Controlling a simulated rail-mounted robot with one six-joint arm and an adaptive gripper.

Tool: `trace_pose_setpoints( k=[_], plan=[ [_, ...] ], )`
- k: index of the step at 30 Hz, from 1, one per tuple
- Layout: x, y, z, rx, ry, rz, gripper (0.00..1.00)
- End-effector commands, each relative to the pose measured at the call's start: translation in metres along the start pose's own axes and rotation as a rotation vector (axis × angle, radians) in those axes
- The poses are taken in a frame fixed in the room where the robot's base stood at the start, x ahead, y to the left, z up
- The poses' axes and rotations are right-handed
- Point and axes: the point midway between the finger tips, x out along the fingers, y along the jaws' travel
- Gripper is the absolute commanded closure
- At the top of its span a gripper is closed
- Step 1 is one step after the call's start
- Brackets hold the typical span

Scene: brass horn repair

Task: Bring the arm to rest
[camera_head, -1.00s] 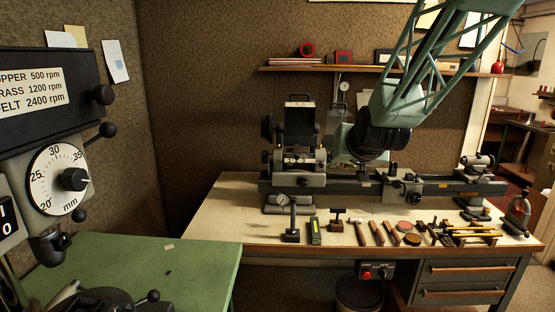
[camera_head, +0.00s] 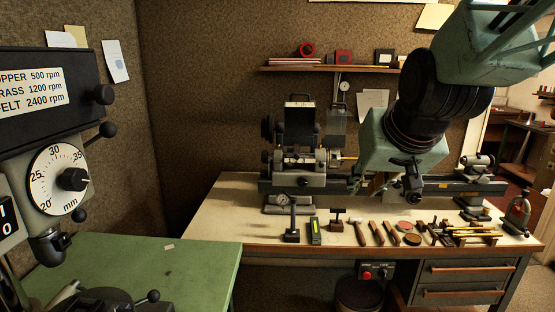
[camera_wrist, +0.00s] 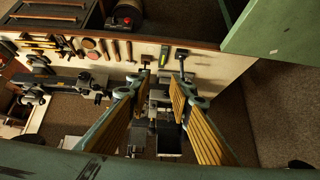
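My gripper (camera_wrist: 157,88) shows in the wrist view with its two ribbed, tan-padded fingers spread well apart. The gap between them is empty, with the bench and lathe seen beyond. In the head view, my green wrist hangs in front of the right-middle part of the lathe, above the workbench (camera_head: 240,205). The fingers are hard to make out there against the dark lathe parts. My gripper appears to hold nothing.
The lathe (camera_head: 445,184) runs along the back of the bench. Hammers (camera_head: 376,232), a green-yellow level (camera_head: 314,231) and other tools line the front edge. A shelf (camera_head: 290,68) is on the wall. A drill press (camera_head: 50,90) and green table (camera_head: 195,262) stand left.

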Motion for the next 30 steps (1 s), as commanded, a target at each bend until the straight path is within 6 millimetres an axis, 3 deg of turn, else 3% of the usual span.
trace_pose_setpoints(
  k=[30],
  plan=[
    [-0.158, 0.019, 0.202, -0.052, -0.283, 0.022, 0.80]
  ],
)
